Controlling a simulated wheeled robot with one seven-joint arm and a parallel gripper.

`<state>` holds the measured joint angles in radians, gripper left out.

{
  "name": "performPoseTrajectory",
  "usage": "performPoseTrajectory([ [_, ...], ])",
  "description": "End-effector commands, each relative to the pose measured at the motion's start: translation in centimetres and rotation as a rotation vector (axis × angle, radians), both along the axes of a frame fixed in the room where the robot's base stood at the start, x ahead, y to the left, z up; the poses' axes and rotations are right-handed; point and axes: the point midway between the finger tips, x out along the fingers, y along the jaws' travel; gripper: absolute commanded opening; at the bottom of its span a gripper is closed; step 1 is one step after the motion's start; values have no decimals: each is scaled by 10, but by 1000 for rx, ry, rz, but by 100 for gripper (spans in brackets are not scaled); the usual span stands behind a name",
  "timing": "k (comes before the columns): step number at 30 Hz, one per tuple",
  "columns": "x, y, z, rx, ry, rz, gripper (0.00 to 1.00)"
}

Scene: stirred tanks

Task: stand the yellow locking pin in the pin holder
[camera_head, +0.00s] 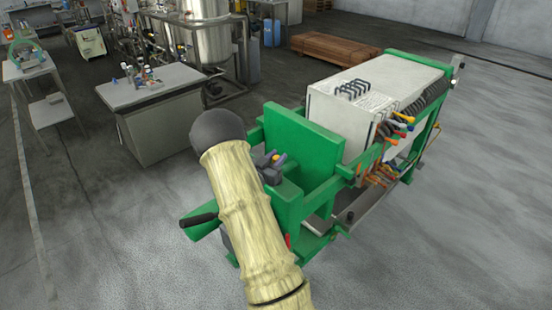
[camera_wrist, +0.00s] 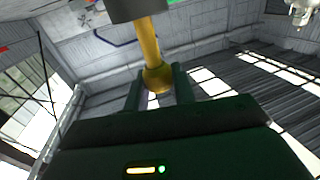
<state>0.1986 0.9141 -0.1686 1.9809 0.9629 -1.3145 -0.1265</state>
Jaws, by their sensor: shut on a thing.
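The yellow locking pin (camera_wrist: 150,42) shows in the wrist view as a yellow shaft with a rounded yellow knob at its lower end. My gripper (camera_wrist: 158,80) is shut on it, with one dark green finger on each side of the knob. The other end of the shaft meets a dark grey cylindrical piece (camera_wrist: 137,9) at the top edge of the picture. I cannot tell whether that piece is part of the pin or the holder. I cannot make out the pin holder for certain there.
A green-framed machine (camera_head: 303,140) with a large white block (camera_head: 370,90) stands beside my arm. A dark handle (camera_head: 198,219) sticks out at left. A grey bench (camera_head: 160,110) stands behind. Floor is clear at right.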

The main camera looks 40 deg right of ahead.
Motion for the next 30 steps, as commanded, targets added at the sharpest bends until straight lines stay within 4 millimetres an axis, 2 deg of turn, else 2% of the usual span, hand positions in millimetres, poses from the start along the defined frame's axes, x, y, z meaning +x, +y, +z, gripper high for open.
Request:
performPoseTrajectory([
  [5,0,0,0,0,0,0,3],
  [6,0,0,0,0,0,0,30],
  [9,0,0,0,0,0,0,49],
  [10,0,0,0,0,0,0,51],
  [22,-2,7,-1,0,0,2,51],
  [26,-7,22,-2,1,0,3,51],
  [30,-15,47,-3,0,0,5,51],
])
